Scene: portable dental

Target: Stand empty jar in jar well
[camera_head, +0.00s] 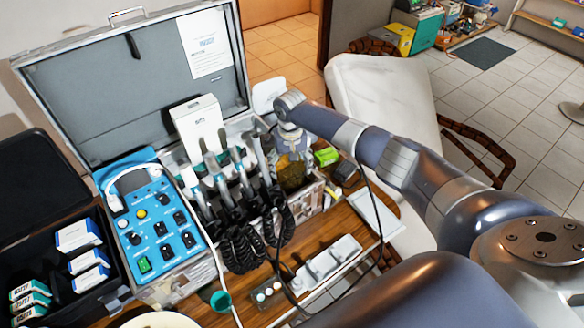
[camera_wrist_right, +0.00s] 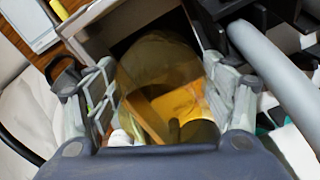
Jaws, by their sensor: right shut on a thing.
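The empty jar (camera_wrist_right: 160,75) is see-through and amber-tinted. In the right wrist view it sits between the two fingers of my right gripper (camera_wrist_right: 165,108), which is shut on it. A dark square opening with a pale wall (camera_wrist_right: 108,32), seemingly the jar well, shows just beyond the jar. I cannot tell how deep the jar is in it. In the head view the jar (camera_head: 291,175) is low at the right end of the open case, under my right gripper (camera_head: 290,158). My left gripper is not in view.
Handpieces with coiled black hoses (camera_head: 235,195) stand close left of the jar. A blue control panel (camera_head: 155,225) is farther left. A green box (camera_head: 326,156) lies to the right. A white tray (camera_head: 328,262) lies on the wooden table in front. A cable hangs near my right arm.

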